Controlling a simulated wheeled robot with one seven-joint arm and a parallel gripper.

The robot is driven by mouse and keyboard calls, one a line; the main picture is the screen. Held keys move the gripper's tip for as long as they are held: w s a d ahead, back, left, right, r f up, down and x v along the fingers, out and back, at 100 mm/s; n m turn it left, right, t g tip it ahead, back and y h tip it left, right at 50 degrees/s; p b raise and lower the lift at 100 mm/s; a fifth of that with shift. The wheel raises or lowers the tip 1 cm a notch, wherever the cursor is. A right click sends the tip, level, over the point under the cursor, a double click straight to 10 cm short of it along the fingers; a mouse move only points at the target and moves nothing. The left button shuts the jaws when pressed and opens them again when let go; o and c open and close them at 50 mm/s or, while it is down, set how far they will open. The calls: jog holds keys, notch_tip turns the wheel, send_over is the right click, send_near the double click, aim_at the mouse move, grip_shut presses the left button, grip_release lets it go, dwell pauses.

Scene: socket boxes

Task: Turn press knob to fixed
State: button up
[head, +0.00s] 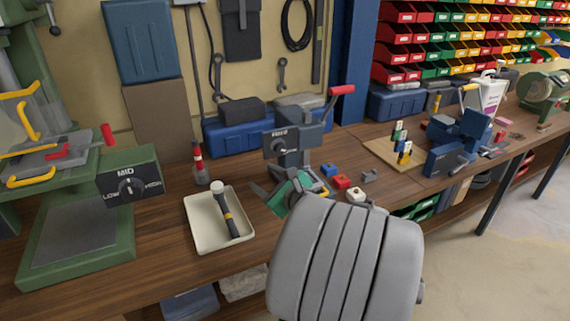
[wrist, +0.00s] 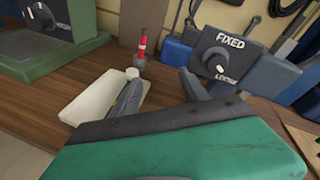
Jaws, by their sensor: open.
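The press knob (wrist: 216,64) is a dark round knob on a grey panel (wrist: 240,56) in the wrist view. FIXED is printed above it and a second, partly readable label at lower right. Its light mark seems to point toward that lower label. In the head view, the knob (head: 283,147) is small on the grey press (head: 292,155) at the middle of the bench. My gripper (head: 290,190), green with dark fingers, is open and empty, low in front of the press and apart from the knob. My grey arm link hides part of the bench.
A white tray (head: 208,237) with a hammer (head: 230,215) lies left of my gripper. A green machine (head: 125,190) with a LOW-MID-HIGH knob stands further left. Small red (head: 342,181) and blue (head: 329,170) blocks lie right of the press. A red-tipped lever (head: 341,90) rises behind it.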

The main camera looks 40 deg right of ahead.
aim_at(281, 150)
jog(key=s+d+r+m+t+h, duration=0.2)
jog(key=s+d+m+h, duration=0.15)
jog(key=d+m, duration=0.3)
jog(key=x, duration=0.5)
jog(key=d+x, duration=0.1)
jog(key=x, duration=0.1)
jog(key=shift+r, duration=0.2)
jog(key=shift+c, duration=0.4)
grip_shut()
